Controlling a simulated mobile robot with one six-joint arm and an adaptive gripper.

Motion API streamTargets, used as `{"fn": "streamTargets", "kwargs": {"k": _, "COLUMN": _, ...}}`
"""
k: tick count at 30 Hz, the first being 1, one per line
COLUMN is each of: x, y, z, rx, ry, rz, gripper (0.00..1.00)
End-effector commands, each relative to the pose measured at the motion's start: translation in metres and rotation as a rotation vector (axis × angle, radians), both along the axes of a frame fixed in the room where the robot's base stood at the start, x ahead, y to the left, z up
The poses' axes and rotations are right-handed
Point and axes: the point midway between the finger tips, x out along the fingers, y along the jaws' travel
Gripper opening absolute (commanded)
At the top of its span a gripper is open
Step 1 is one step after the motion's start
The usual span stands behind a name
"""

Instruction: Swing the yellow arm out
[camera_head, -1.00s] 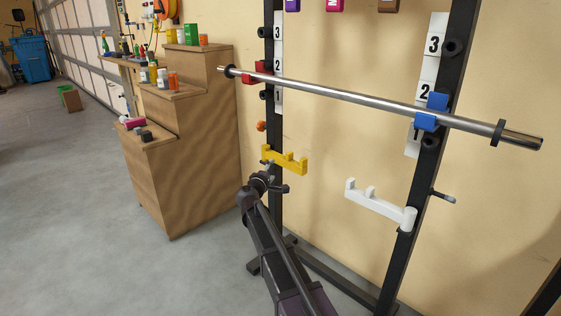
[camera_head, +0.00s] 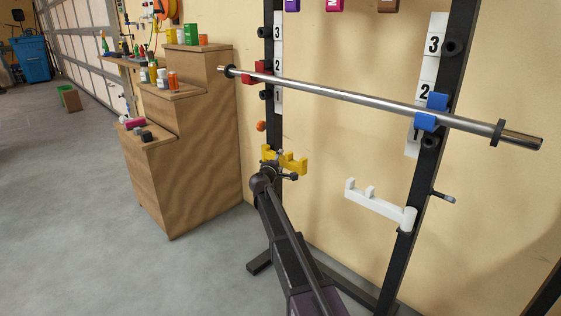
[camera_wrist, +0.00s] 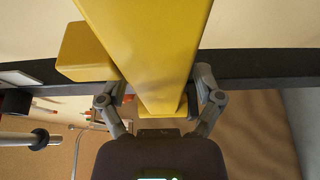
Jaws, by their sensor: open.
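The yellow arm (camera_head: 292,162) is a bar with upright prongs on the left post of the rack, below the barbell. It lies across the front of the post in the head view. My gripper (camera_head: 282,163) is up against it, partly hiding its middle. In the wrist view the yellow arm (camera_wrist: 148,45) fills the upper middle, and my gripper (camera_wrist: 158,98) is open with one finger on each side of its lower part. I cannot tell whether the fingers touch it.
The barbell (camera_head: 350,97) rests across the red holder (camera_head: 262,72) and the blue holder (camera_head: 432,112). A white arm (camera_head: 380,203) sits on the right post. A stepped wooden cabinet (camera_head: 200,150) stands at left. The floor (camera_head: 80,220) at front left is clear.

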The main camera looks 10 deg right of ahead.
Motion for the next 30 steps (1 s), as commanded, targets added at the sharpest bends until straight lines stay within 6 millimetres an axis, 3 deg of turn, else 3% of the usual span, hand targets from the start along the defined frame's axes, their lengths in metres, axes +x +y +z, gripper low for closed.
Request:
{"fn": "streamTargets", "kwargs": {"k": 2, "x": -0.0002, "y": 0.0001, "z": 0.0, "rx": 0.0, "ry": 0.0, "rz": 0.0, "gripper": 0.81}}
{"fn": "streamTargets", "kwargs": {"k": 10, "x": -0.0001, "y": 0.0003, "z": 0.0, "rx": 0.0, "ry": 0.0, "rz": 0.0, "gripper": 0.01}}
{"fn": "streamTargets", "kwargs": {"k": 30, "x": -0.0016, "y": -0.0087, "z": 0.0001, "rx": 0.0, "ry": 0.0, "rz": -0.044, "gripper": 0.0}}
